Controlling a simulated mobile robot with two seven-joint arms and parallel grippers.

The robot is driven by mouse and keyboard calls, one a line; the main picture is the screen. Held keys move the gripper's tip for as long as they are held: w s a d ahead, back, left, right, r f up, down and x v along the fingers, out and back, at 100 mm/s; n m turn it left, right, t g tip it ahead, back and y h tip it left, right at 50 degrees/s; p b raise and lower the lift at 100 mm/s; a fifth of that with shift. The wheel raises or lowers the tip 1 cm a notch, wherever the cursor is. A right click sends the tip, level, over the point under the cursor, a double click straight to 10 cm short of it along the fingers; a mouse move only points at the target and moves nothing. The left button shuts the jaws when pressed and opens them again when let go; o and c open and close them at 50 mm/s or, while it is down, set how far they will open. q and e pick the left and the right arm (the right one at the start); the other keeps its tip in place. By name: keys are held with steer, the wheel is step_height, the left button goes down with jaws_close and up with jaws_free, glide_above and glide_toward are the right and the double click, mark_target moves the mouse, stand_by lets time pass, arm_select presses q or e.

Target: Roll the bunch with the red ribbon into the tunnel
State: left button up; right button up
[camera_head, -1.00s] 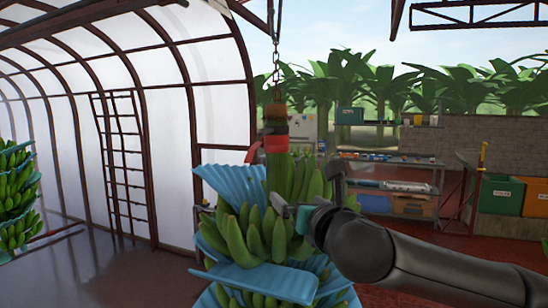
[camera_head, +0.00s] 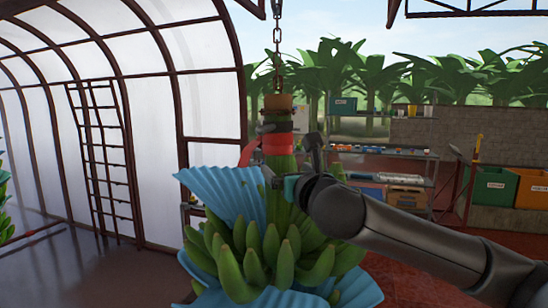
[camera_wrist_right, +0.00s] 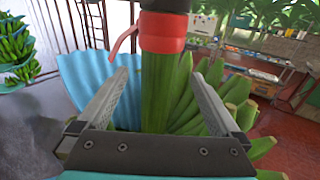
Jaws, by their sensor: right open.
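The banana bunch (camera_head: 262,248) hangs from a chain by its thick green stem, with blue sheets among the fruit. A red ribbon (camera_head: 277,148) is tied round the upper stem; it also shows in the wrist view (camera_wrist_right: 162,32). My right gripper (camera_head: 288,170) is at the stem just below the ribbon. In the wrist view its open fingers (camera_wrist_right: 160,82) stand one on each side of the stem (camera_wrist_right: 158,100), with gaps showing. The arched tunnel (camera_head: 212,100) with pale translucent walls is at the left. My left gripper is not in view.
A ladder-like frame (camera_head: 100,150) stands against the tunnel wall. Another bunch (camera_wrist_right: 14,50) hangs at the far left. Shelves (camera_head: 385,152) and green and orange bins (camera_head: 493,186) are behind at the right. Open floor lies at the left.

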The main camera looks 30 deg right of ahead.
mark_target(281, 164)
steer(key=p+x, duration=0.1)
steer(key=x, duration=0.8)
steer(key=shift+w+p, duration=0.3)
steer(key=shift+w, duration=0.15)
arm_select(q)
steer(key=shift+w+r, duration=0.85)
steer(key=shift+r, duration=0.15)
arm_select(e)
steer(key=shift+w+d, duration=0.25)
steer(key=shift+w, duration=0.45)
steer(key=shift+f, duration=0.1)
jaws_close()
